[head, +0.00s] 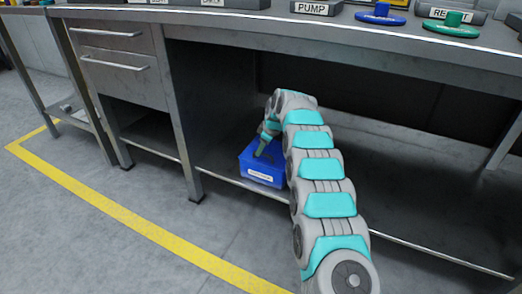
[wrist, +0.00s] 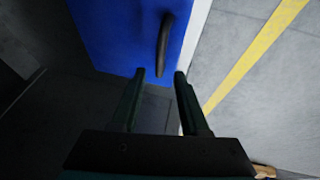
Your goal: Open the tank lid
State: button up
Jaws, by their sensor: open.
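The tank is a blue box (head: 247,165) with a pale label on its front, standing on the low shelf under the workbench. In the wrist view its blue lid surface (wrist: 110,30) fills the upper part, with a dark curved handle (wrist: 165,42) on it. My gripper (wrist: 160,73) is open and empty. Its two fingertips are just short of the handle, with the handle's near end roughly in line with the gap between them. In the head view my gripper (head: 263,150) points down at the box top and partly hides it. Contact with the handle cannot be told.
The workbench top (head: 400,40) overhangs the box and my arm. A drawer unit (head: 118,60) and a bench leg (head: 180,120) stand to the left. The shelf (head: 420,200) right of my arm looks clear. A yellow line (head: 130,215) marks the open floor in front.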

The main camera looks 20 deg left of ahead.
jog(key=shift+x, duration=0.95)
grip_shut()
dwell(0.8)
